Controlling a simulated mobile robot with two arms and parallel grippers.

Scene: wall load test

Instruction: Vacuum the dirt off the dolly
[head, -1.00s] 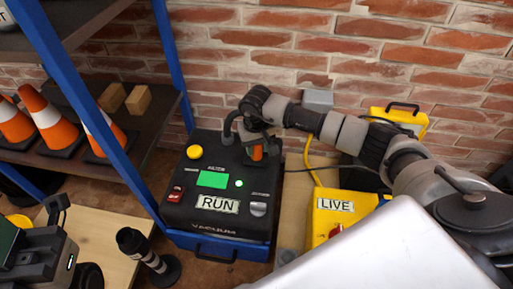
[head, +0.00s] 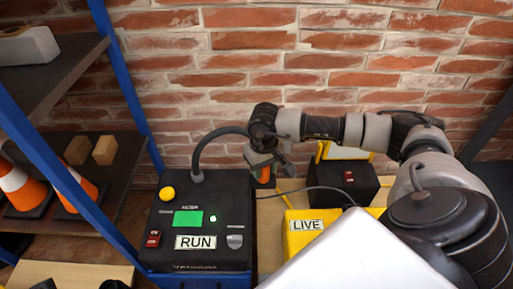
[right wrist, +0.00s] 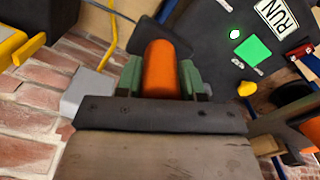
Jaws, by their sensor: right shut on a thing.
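The vacuum (head: 200,218) is a black box on a blue base, with a RUN label, a green screen and a lit green light. A black hose (head: 215,133) arches from its top to my right gripper (head: 264,170). My right gripper is shut on an orange cylindrical handle (right wrist: 160,68), held to the right of the vacuum's top. The handle shows partly in the head view (head: 264,175). Its far end is hidden. I see no dolly or dirt that I can identify. My left gripper is not clearly in view.
A yellow box (head: 300,238) labelled LIVE and a black box with a red switch (head: 345,186) stand at right. A blue-framed shelf (head: 122,75) with cones (head: 22,188) and wooden blocks (head: 104,150) is at left. The brick wall (head: 240,60) closes the back.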

